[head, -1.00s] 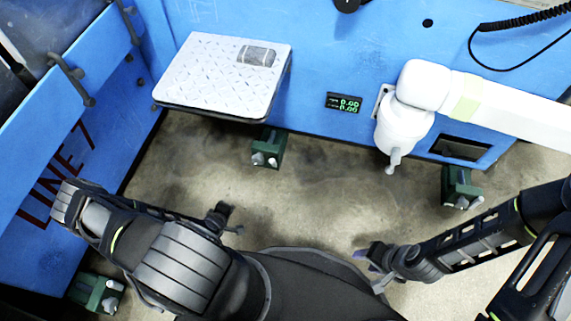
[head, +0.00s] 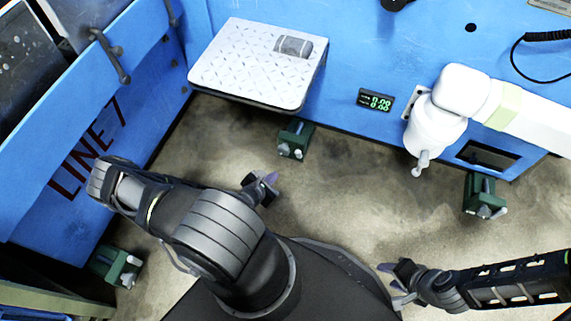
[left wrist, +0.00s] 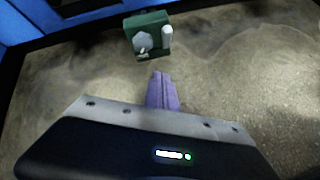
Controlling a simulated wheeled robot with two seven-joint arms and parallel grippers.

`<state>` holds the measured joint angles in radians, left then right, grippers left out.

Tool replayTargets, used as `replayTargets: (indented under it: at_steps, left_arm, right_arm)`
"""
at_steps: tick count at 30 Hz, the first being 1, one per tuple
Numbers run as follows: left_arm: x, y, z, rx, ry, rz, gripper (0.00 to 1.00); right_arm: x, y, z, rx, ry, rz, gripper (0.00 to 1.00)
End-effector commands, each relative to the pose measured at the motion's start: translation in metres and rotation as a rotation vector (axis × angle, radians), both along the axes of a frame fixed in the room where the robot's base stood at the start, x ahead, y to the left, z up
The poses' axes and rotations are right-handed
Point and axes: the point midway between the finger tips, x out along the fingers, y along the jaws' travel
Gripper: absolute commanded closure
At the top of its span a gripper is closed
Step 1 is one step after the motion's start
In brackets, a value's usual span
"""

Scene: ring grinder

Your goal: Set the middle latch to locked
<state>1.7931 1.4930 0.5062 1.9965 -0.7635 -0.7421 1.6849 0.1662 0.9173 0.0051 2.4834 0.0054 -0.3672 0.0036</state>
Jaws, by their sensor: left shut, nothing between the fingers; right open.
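The middle latch (head: 295,139) is a dark green block with a pale knob and a short light lever, low at the foot of the blue wall. In the left wrist view the latch (left wrist: 148,36) is ahead, above the fingertips, with its white lever standing upright at its right side. I cannot tell whether it is locked. My left gripper (head: 269,182) is shut and empty, its purple fingers below and left of the latch and apart from it. The fingers also show in the left wrist view (left wrist: 162,90). My right gripper (head: 394,276) is open at the lower right, far from the latch.
Similar green latches stand at lower left (head: 117,266) and at right (head: 484,196). A white tread plate (head: 250,62) juts out above the middle latch. A white machine arm (head: 437,122) and a green-digit display (head: 375,100) are right of it. The floor between is clear.

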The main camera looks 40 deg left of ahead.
Motion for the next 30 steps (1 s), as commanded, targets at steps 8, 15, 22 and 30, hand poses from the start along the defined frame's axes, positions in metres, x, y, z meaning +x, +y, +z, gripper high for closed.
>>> replayTargets:
  at_steps: [8, 15, 22, 30]
  left_arm:
    - [0.022, 0.003, -0.019, 0.001, -0.001, -0.003, 1.00]
    - [0.058, 0.011, -0.050, 0.002, -0.001, -0.003, 1.00]
    - [0.092, 0.012, -0.050, 0.003, -0.003, -0.006, 1.00]
    - [0.108, 0.009, -0.038, 0.002, -0.001, -0.002, 1.00]
  right_arm:
    - [0.002, 0.000, -0.013, -0.001, -0.004, -0.003, 0.56]
    - [0.005, 0.000, -0.032, -0.002, -0.013, -0.007, 0.56]
    - [0.006, 0.001, -0.038, -0.004, -0.018, -0.009, 0.56]
    - [0.007, 0.001, -0.039, -0.003, -0.019, -0.009, 0.56]
